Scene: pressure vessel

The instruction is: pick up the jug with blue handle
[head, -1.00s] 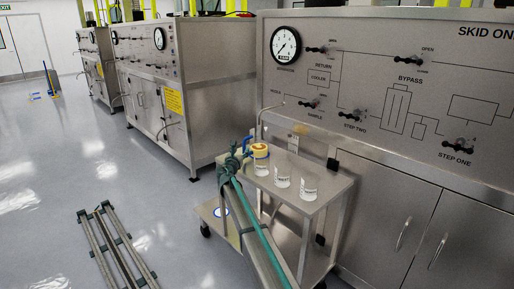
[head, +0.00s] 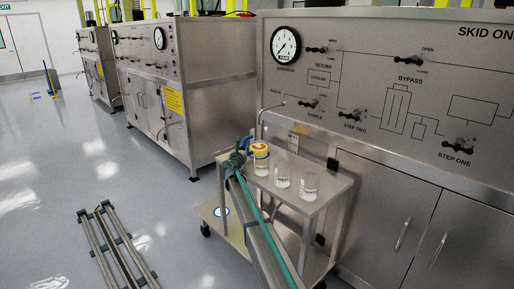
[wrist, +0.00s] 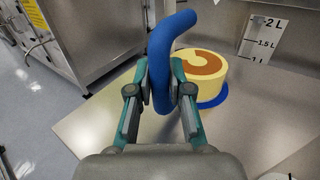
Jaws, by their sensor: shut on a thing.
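The jug (head: 261,159) with a yellow lid and blue handle (head: 246,144) is at the cart's left back corner. In the wrist view the handle (wrist: 161,50) is upright between the green fingers of my gripper (wrist: 160,95). The fingers are shut on it. The jug's lid (wrist: 203,66) shows just behind and right of the handle, with a blue band below it. In the head view my gripper (head: 238,157) comes from the front left. I cannot tell whether the jug's base touches the cart top.
Two clear jugs (head: 282,175), (head: 309,186) with white labels stand on the metal cart (head: 309,205), right of the blue-handled jug. The skid panel (head: 390,90) with gauge and valves rises behind the cart. Open floor (head: 80,190) lies to the left.

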